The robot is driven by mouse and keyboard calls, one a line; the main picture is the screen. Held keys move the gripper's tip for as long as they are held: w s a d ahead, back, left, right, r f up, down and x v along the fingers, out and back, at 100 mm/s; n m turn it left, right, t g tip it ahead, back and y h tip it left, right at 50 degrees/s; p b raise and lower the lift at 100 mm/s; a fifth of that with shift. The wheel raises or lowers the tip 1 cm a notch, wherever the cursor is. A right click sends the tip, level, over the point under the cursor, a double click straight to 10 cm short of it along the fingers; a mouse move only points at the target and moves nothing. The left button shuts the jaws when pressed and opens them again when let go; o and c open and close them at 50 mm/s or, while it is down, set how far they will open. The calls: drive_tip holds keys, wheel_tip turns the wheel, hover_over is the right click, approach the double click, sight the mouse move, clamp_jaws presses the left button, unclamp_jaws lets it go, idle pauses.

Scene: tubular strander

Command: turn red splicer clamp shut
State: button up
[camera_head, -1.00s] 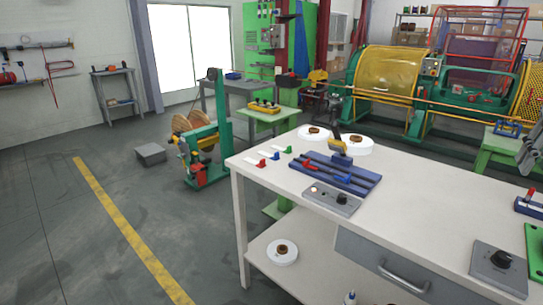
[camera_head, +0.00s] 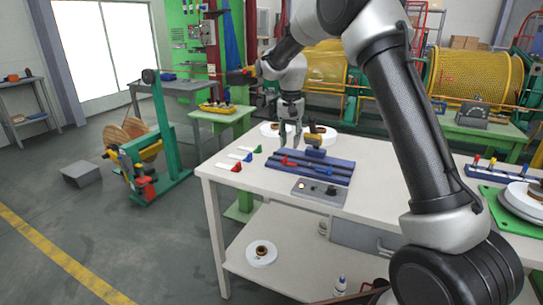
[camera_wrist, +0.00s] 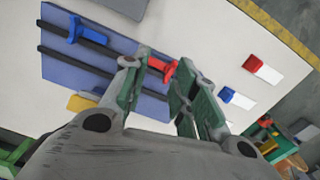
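The splicer is a grooved blue plate (camera_head: 340,176) on the white workbench, also at upper left in the wrist view (camera_wrist: 62,62). Its red clamp (camera_head: 291,162) sits near the plate's left end. In the wrist view the red clamp (camera_wrist: 162,69) shows between my fingertips, partly covered by the left finger. Contact cannot be told. A blue clamp (camera_wrist: 86,33) sits farther along the plate, also in the head view (camera_head: 325,171). My gripper (camera_head: 290,144) points down over the plate's left end. Its fingers are apart in the wrist view (camera_wrist: 155,75).
Red (camera_head: 236,167), blue (camera_head: 248,157) and green (camera_head: 257,150) tabbed pieces lie left of the splicer. A grey control box (camera_head: 319,191) stands in front. A yellow-and-dark tool (camera_head: 318,139) and white spools (camera_head: 326,134) are behind. The bench's left front is clear.

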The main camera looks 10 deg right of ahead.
sight(284, 157)
drive_tip(key=w, duration=0.1)
drive_tip(key=w+a+m, duration=0.1)
drive_tip(key=w, duration=0.1)
drive_tip(key=shift+a+f+m, duration=0.1)
drive_tip(key=shift+a+m, duration=0.05)
drive_tip(key=shift+m, duration=0.15)
drive_tip(key=shift+w+f, duration=0.1)
drive_tip(key=shift+f, duration=0.1)
wheel_tip(284, 157, down, 7)
drive_tip(key=shift+f, duration=0.15)
drive_tip(key=shift+c, duration=0.4)
clamp_jaws()
